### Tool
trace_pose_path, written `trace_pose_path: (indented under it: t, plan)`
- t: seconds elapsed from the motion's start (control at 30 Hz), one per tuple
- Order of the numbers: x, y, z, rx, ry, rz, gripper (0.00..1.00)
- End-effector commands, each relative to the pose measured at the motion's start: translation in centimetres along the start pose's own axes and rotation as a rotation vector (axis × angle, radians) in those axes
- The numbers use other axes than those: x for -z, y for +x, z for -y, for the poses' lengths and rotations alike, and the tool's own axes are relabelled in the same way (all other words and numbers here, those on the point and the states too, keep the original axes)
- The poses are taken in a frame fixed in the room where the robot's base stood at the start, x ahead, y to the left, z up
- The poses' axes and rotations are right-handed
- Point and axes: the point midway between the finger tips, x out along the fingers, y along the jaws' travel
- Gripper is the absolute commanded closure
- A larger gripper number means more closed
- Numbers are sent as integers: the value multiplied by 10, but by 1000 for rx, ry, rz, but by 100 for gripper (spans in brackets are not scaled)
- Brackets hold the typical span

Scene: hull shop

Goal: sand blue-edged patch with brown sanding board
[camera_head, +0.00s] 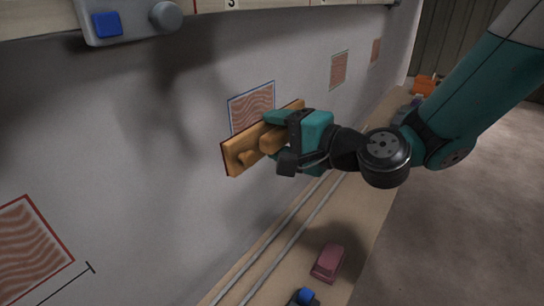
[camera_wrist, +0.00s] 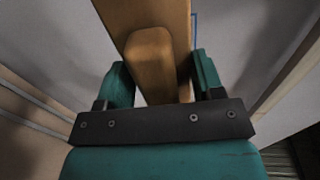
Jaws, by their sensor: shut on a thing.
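The brown sanding board (camera_head: 236,156) is held by its raised grip in my gripper (camera_head: 272,138), close to the wall. In the wrist view the board (camera_wrist: 177,20) stands between the two teal fingers of my gripper (camera_wrist: 158,82), which are shut on its grip block. The blue-edged patch (camera_head: 250,105) is a wavy reddish rectangle on the wall. The board and gripper cover its lower right part in the head view. I cannot tell whether the board touches the wall. A sliver of blue edge shows beside the board in the wrist view.
A red-edged patch (camera_head: 28,250) is at lower left, with smaller patches (camera_head: 338,68) farther along the wall (camera_head: 150,150). Below runs a ledge (camera_head: 350,225) with rails, a pink block (camera_head: 328,262) and a blue-topped item (camera_head: 303,297). Open floor (camera_head: 460,230) lies right.

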Motion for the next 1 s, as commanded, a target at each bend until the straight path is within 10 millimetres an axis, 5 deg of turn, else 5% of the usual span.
trace_pose_path:
  t: [0.03,0.27,1.0]
  plan:
    - [-1,3,-15,14,4,2,58]
    - [-6,10,-37,79,1,14,58]
    - [-9,66,-28,94,-2,18,58]
